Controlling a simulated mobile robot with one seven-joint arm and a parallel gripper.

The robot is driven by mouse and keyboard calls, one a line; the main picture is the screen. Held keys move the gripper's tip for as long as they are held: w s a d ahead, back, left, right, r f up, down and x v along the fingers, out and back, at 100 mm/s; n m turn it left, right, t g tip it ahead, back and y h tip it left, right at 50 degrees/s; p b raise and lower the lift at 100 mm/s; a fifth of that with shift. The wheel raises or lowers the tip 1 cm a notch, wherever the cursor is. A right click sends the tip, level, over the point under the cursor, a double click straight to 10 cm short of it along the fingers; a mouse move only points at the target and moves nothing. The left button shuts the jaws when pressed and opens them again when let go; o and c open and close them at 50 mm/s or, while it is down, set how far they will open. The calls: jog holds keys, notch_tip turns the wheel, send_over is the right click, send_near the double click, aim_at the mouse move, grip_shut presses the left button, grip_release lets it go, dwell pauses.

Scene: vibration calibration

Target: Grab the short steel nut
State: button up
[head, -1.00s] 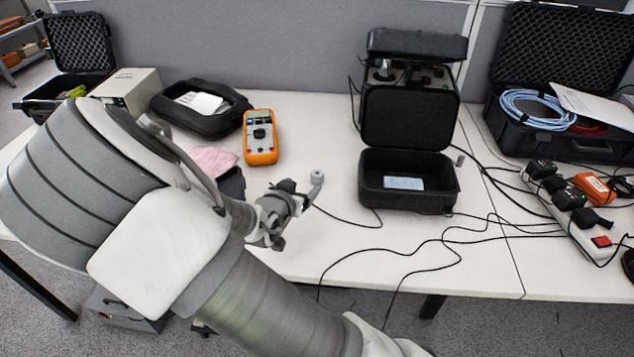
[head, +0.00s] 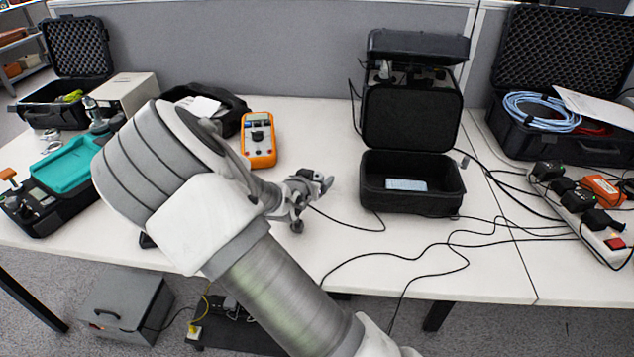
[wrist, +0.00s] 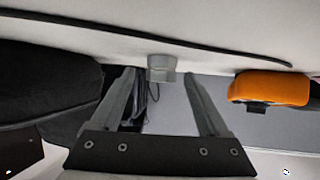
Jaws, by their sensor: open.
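The short steel nut (wrist: 161,66) is a small grey cylinder with a wider end. In the wrist view it touches the white table, which is at the top of that picture. It is at or just beyond the tips of my gripper (wrist: 160,78), centred between the two fingers. The fingers are apart, with gaps on both sides of the nut. In the head view my gripper (head: 323,183) is low over the table, left of the black open case, and I cannot make out the nut clearly there.
The black case (head: 411,201) stands to the right, with a small grey cylinder (head: 464,160) beside it. An orange multimeter (head: 258,140) lies to the left; it also shows in the wrist view (wrist: 270,88). A thin black cable (head: 347,222) runs near my gripper.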

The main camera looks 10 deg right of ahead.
grip_shut()
dwell(1.4)
